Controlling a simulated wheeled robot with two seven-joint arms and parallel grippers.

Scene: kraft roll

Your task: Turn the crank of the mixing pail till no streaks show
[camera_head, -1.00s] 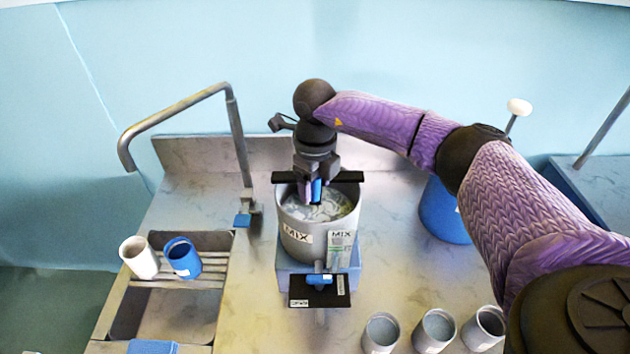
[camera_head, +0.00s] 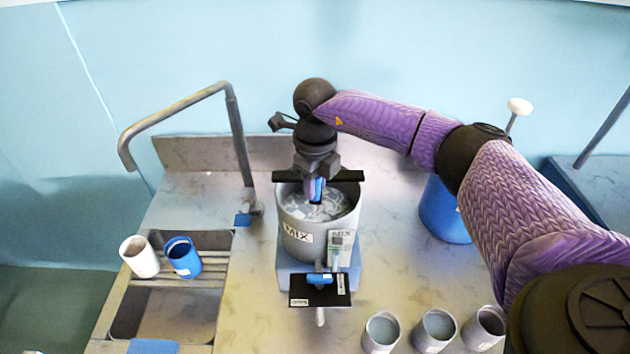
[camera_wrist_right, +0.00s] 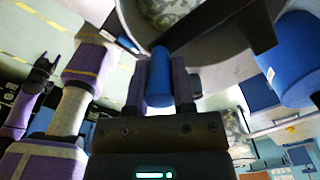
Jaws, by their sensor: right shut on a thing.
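The grey mixing pail (camera_head: 308,240), marked MIX, stands upright on a blue base at the middle of the table. Its contents (camera_head: 335,206) show pale swirls and streaks on grey. A black bar crosses the pail's top, and the crank's blue handle (camera_head: 319,190) stands there. My right gripper (camera_head: 314,188) comes down from above and is shut on that handle. In the right wrist view the blue handle (camera_wrist_right: 160,78) sits between the fingers, with the pail's rim behind. My left gripper does not show in the head view.
A white cup (camera_head: 139,257) and a blue cup (camera_head: 183,258) stand on the sink rack at left. Several grey cups (camera_head: 381,332) line the front right. A blue container (camera_head: 442,212) stands right of the pail, partly behind my arm. A bent pipe (camera_head: 236,135) rises at back left.

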